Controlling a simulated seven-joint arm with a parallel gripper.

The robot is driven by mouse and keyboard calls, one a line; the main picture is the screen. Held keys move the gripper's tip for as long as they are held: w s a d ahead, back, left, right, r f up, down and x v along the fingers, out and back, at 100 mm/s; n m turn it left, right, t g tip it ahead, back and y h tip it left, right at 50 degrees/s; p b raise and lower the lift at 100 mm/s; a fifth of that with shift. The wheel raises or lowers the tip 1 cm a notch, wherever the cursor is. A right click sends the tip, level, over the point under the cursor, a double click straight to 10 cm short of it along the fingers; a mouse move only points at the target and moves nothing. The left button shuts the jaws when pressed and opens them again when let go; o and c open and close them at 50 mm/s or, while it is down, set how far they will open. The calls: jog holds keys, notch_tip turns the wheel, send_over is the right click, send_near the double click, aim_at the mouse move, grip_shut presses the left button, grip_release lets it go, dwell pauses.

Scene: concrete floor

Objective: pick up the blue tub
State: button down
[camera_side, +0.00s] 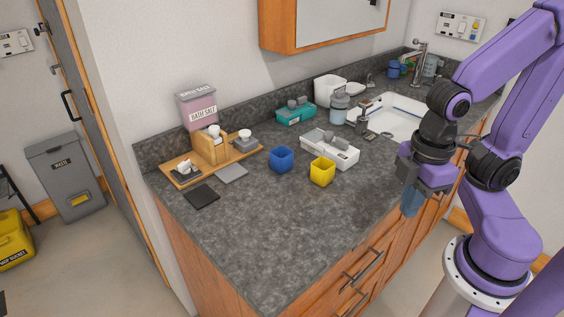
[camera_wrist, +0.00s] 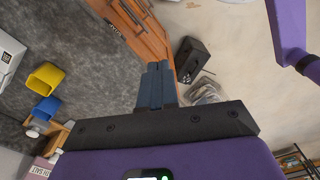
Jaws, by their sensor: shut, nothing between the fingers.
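The blue tub (camera_side: 281,159) is a small, open-topped square cup standing on the grey stone counter, left of a similar yellow tub (camera_side: 322,171). In the wrist view the blue tub (camera_wrist: 46,107) is at the left, below the yellow tub (camera_wrist: 45,77). My gripper (camera_side: 411,203) is at the counter's front edge by the cabinet doors, well to the right of both tubs. In the wrist view my gripper (camera_wrist: 157,75) has its fingers together with nothing between them. Neither tub is touched by it.
A white tray (camera_side: 330,149) with items sits just behind the yellow tub. A wooden tray (camera_side: 187,178) with containers is at the left, beside dark flat pads (camera_side: 202,195). A sink (camera_side: 393,117) lies at the right. The front middle of the counter is clear.

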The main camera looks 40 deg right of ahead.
jog(key=shift+c, duration=1.2)
grip_release()
